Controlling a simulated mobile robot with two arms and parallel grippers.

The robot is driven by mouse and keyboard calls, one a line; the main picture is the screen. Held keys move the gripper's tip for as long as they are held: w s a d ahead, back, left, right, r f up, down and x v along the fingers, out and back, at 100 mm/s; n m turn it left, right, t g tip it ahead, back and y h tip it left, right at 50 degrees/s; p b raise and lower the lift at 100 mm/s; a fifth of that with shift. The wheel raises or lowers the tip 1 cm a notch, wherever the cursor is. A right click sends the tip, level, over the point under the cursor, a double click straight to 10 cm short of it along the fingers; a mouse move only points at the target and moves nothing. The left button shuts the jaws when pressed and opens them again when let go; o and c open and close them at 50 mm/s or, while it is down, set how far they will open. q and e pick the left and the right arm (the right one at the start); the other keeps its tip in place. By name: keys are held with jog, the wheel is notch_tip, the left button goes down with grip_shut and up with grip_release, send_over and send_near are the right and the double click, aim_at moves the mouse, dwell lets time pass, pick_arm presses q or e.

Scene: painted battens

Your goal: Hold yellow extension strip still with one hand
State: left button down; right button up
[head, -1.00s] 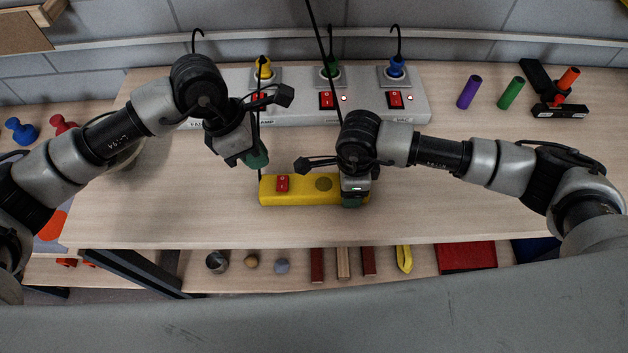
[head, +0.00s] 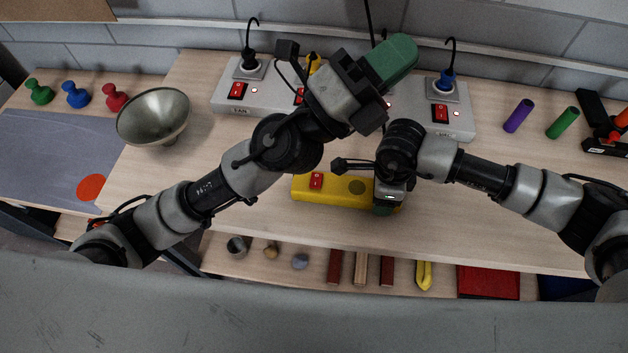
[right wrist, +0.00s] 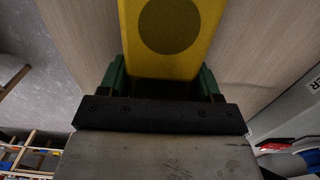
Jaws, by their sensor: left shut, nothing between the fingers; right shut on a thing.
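My right gripper (head: 386,207) is at the strip's right end. In the right wrist view the green fingers of the right gripper (right wrist: 162,82) stand on both sides of the yellow strip (right wrist: 170,45), shut on it. My left gripper (head: 400,55) is raised over the back of the table, green fingers shut and empty, pointing up and right. It hides part of the grey strip behind it.
A grey power strip (head: 270,99) with plugs and red switches stands at the back. A metal bowl (head: 153,116) is at left. Purple (head: 518,115) and green (head: 562,122) cylinders stand at right. A lower shelf in front holds several small items. The table right of the strip is clear.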

pick_arm(q)
jog(key=w+a+n+t+y, duration=0.3)
jog(key=a+n+t+y, duration=0.2)
jog(key=n+t+y, duration=0.9)
jog(key=n+g+y, duration=0.6)
jog(key=n+g, duration=0.1)
jog(key=n, duration=0.5)
send_over(315, 182)
jog(key=w+d, duration=0.1)
jog(key=w, duration=0.1)
notch_tip(315, 182, down, 6)
jog(key=s+a+f+n+g+y, duration=0.1)
jog(key=s+f+n+g, duration=0.5)
jog(key=s+f+g, duration=0.3)
notch_tip(315, 182, down, 3)
jog(key=shift+s+a+f+g, duration=0.2)
jog(key=shift+s+g, duration=0.2)
jog(key=shift+g, duration=0.7)
jog(key=shift+y, duration=0.3)
jog(key=x, duration=0.9)
jog(key=shift+w+f, duration=0.15)
jog(key=shift+f, duration=0.1)
notch_tip(315, 182, down, 3)
jog(key=shift+r, duration=0.15)
jog(key=shift+f, duration=0.85)
